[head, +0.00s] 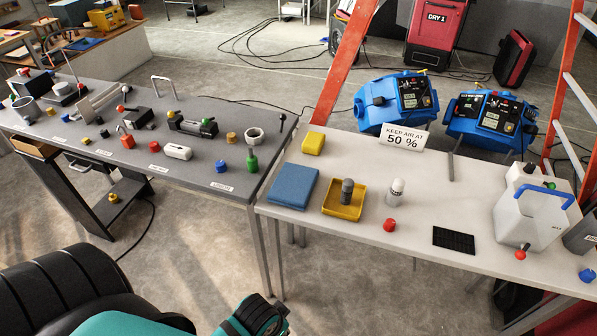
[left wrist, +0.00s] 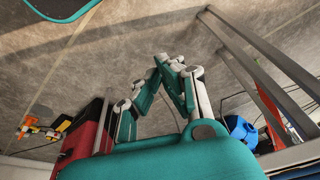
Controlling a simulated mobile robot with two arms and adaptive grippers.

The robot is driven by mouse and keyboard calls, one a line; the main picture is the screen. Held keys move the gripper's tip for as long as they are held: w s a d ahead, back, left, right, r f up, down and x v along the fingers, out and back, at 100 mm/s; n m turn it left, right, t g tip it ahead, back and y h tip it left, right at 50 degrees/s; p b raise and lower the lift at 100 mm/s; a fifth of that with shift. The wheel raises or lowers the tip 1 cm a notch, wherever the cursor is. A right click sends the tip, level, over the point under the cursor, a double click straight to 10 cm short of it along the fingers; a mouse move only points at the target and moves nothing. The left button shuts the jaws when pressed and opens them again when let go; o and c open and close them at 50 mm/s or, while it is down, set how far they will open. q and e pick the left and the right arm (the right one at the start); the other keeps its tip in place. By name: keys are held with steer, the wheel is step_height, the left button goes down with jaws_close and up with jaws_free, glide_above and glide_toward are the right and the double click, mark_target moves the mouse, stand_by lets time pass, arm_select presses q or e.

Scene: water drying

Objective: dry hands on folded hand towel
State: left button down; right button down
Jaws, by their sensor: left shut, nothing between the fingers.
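The folded hand towel (head: 292,186) is a flat blue rectangle lying on the left part of the white table (head: 420,205). In the left wrist view my left gripper (left wrist: 168,62) is shut, with its fingertips together and nothing held, over bare grey floor. In the head view teal and black parts of my arm show at the bottom edge, below and apart from the towel. The left fingertips cannot be made out there. My right gripper is in neither view.
A yellow sponge-like block (head: 313,143), a yellow tray (head: 357,206) holding a grey cylinder, a white bottle (head: 396,190) and a red knob (head: 389,225) stand near the towel. A grey workbench (head: 190,145) with several parts is at left. Floor in front is open.

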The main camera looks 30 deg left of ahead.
arm_select(q)
steer(key=s+f+g, duration=0.1)
steer(key=s+f, duration=0.2)
steer(key=f, duration=0.6)
steer(key=s+f, duration=0.3)
steer(key=f, duration=0.6)
steer(key=s+a+f+g, duration=0.1)
steer(key=s+a+f, duration=0.2)
steer(key=s+f, duration=0.7)
steer(key=s, duration=0.4)
steer(key=shift+a+f, duration=0.15)
steer(key=shift+f, duration=0.1)
steer(key=shift+w, duration=0.15)
